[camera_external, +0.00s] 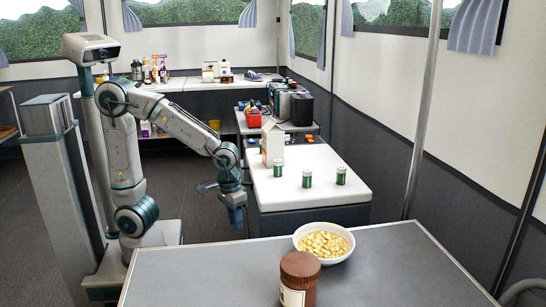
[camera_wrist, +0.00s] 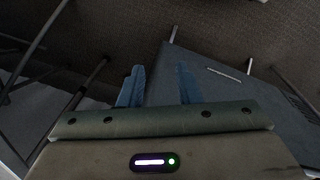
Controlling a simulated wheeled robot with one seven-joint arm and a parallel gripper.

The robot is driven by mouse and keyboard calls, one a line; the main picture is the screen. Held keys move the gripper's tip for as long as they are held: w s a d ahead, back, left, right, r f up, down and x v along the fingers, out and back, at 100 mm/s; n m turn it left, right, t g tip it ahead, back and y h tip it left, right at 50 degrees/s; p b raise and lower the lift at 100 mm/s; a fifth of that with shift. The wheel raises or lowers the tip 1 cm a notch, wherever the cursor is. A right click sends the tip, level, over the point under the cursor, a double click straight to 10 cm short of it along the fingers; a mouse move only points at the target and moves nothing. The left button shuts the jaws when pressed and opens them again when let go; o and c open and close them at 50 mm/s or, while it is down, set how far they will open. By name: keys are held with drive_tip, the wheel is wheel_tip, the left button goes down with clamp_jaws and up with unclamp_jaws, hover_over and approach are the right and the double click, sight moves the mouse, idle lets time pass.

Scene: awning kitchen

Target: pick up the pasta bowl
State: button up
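The pasta bowl (camera_external: 324,243) is a white round bowl filled with yellow pasta. It stands upright on the grey table in the foreground of the external view, near the table's far edge. My gripper (camera_external: 236,220) hangs down to the left of the bowl and beyond the table's far edge, well apart from the bowl. In the wrist view my gripper (camera_wrist: 159,88) shows two blue fingers spread apart with nothing between them. The bowl does not show in the wrist view.
A brown jar (camera_external: 299,280) stands close in front of the bowl on the grey table (camera_external: 200,272). A white counter (camera_external: 275,195) with several green-and-white bottles and a carton (camera_external: 272,143) lies behind my gripper. A metal pole (camera_external: 424,105) rises right of the bowl. The table's left part is clear.

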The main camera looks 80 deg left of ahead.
drive_tip(key=w+d+r+n+p, duration=0.3)
drive_tip(key=w+d+r+p, duration=0.1)
drive_tip(key=d+r+p, duration=0.25)
drive_tip(key=w+d+r+n+p, duration=0.35)
drive_tip(key=d+r+p, duration=0.25)
drive_tip(key=r+p, duration=0.2)
drive_tip(key=n+t+p, duration=0.2)
drive_tip(key=n+p, duration=0.4)
drive_tip(key=p, duration=0.8)
approach(296, 245)
drive_tip(key=shift+n+y, duration=0.25)
drive_tip(key=shift+y, duration=0.15)
drive_tip(key=shift+d+x, duration=0.15)
drive_tip(key=shift+x, duration=2.1)
drive_tip(key=shift+d+x, duration=0.2)
drive_tip(key=shift+x, duration=2.05)
drive_tip(key=shift+r, duration=0.1)
clamp_jaws()
